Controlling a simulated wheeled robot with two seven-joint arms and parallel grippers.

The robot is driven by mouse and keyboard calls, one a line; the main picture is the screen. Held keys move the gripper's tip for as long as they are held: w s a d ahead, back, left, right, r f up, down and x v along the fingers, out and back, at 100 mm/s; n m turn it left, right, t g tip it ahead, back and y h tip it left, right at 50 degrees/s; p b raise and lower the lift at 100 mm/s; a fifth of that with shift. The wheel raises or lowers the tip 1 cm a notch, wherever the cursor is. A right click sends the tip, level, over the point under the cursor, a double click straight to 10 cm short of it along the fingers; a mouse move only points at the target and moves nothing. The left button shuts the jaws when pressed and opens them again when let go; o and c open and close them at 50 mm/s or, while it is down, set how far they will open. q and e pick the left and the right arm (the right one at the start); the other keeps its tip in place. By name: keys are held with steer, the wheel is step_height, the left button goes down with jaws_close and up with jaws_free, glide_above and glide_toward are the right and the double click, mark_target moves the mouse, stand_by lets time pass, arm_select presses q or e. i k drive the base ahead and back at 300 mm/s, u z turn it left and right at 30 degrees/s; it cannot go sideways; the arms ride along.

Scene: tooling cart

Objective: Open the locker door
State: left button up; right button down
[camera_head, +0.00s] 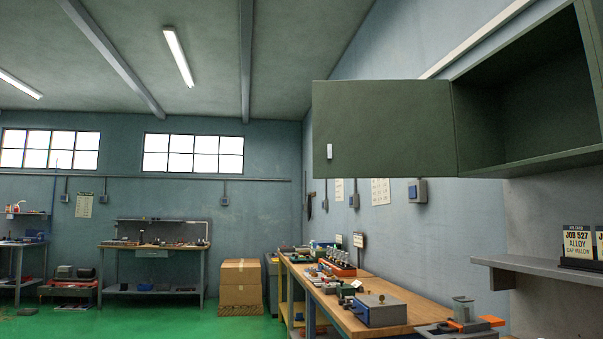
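The green locker (458,72) hangs on the wall at the upper right. Its door (385,128) stands swung wide open to the left, hinged at the locker's left edge. A small white handle (329,151) sits near the door's free left edge. The dark inside of the locker shows and looks empty where visible; its right part runs out of the picture. Neither of my grippers is in view, and nothing touches the door or its handle.
Below the locker is a grey shelf (540,269) with job cards (577,243). A wooden workbench (345,318) with tools and a grey box (379,309) runs along the right wall. Cardboard boxes (240,282) stand at the back. Green floor (150,322) is clear at left centre.

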mark_target(381, 128)
steer(key=u, duration=0.7)
steer(key=i, duration=1.95)
steer(key=z, duration=0.55)
